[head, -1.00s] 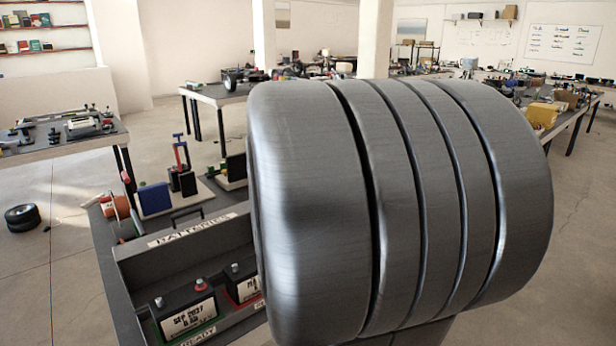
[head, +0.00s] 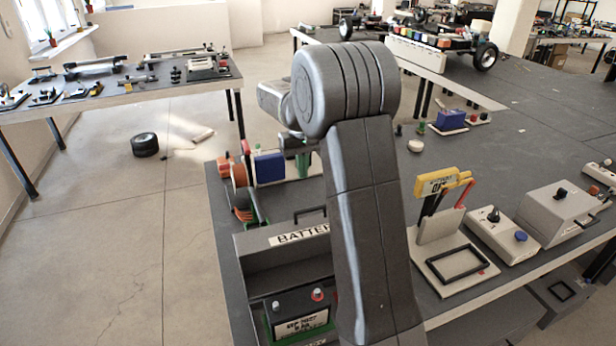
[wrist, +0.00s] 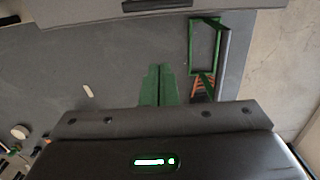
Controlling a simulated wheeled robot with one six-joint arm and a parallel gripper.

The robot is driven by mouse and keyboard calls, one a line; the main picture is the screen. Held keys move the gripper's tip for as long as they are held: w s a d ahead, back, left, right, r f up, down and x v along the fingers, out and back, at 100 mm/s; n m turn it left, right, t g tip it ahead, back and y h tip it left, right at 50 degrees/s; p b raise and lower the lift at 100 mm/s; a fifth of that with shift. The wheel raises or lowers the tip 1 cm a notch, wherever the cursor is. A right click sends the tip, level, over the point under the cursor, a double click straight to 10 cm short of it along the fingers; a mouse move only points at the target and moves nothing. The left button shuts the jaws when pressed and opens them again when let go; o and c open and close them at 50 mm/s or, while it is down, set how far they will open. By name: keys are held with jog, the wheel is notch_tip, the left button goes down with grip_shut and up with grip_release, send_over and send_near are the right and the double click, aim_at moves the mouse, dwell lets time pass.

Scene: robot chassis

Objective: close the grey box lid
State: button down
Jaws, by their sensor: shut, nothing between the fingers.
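In the head view a dark grey box (head: 262,262) labelled "BATTERIES" stands open at the near left of the table. Its black handle (head: 309,212) shows behind the label, and a black battery (head: 300,318) sits inside. My arm hides its right part. In the wrist view my gripper (wrist: 158,70) has its two green fingers together, shut and empty, over the dark table. A grey edge with a black handle (wrist: 156,5) is at the top there, ahead of and apart from the fingertips; it looks like part of the box.
An orange spool (head: 239,174) and a blue block (head: 268,167) stand behind the box. A tool stand (head: 450,262), a switch box (head: 500,236) and a lighter grey knobbed box (head: 558,212) stand to the right. A green frame (wrist: 191,45) is right of my fingers.

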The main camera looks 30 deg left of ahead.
jog(key=s+d+f+p, duration=0.2)
jog(key=d+f, duration=0.1)
jog(key=f, duration=0.4)
jog(key=shift+s+d+f+p, duration=0.15)
jog(key=shift+s+f+p, duration=0.1)
jog(key=shift+f+p, duration=0.15)
jog(key=shift+r, duration=0.1)
